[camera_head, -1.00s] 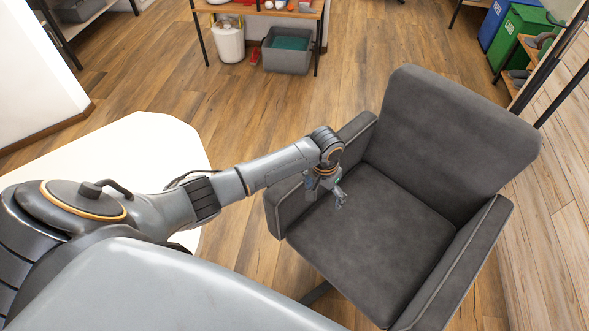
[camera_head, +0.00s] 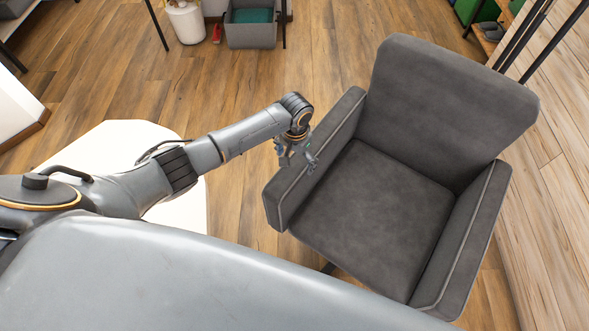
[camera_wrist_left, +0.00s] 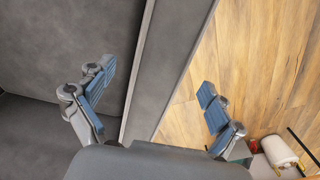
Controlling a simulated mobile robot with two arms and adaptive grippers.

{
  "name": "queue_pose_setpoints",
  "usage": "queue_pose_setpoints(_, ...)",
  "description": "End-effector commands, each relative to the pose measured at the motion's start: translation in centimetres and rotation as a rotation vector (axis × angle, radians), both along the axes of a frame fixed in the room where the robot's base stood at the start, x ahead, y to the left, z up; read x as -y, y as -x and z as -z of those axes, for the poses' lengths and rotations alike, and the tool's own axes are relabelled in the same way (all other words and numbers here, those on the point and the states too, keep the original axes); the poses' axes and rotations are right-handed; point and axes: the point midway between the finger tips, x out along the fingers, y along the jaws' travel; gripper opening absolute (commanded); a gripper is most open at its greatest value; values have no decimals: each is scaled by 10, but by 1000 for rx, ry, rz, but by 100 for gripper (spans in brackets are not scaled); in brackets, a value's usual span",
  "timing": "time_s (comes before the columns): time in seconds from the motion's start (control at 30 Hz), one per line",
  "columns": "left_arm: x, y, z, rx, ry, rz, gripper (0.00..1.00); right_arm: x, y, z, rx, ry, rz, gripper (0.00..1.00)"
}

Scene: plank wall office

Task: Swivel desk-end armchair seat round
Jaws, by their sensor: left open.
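The dark grey armchair (camera_head: 380,205) stands at the right of the head view, its backrest (camera_head: 450,105) at the far side and its seat facing the near side. My left gripper (camera_head: 298,164) is open at the chair's left armrest (camera_head: 318,155). In the wrist view the armrest (camera_wrist_left: 165,70) runs between the two spread blue-padded fingers (camera_wrist_left: 156,84). One finger is on the seat side and the other on the floor side. I see no clear contact. The chair's foot is mostly hidden. My right gripper is not in view.
A white rounded tabletop (camera_head: 135,135) lies under my left arm. A grey bin (camera_head: 250,30) and a white bucket (camera_head: 186,22) stand at the back. A plank wall (camera_head: 560,190) is close on the chair's right. The wooden floor between bins and chair is clear.

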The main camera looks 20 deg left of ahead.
Motion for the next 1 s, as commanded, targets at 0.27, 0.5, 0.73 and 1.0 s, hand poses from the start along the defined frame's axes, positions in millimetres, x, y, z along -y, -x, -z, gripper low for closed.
queue_pose_setpoints(0.27,0,0,49,-2,0,1,92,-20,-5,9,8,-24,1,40)
queue_pose_setpoints(0.5,0,0,62,0,0,1,92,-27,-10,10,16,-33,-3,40)
queue_pose_setpoints(0.73,0,0,62,0,0,1,92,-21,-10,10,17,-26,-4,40)
queue_pose_setpoints(1.0,0,0,61,0,0,1,37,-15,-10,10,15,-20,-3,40)
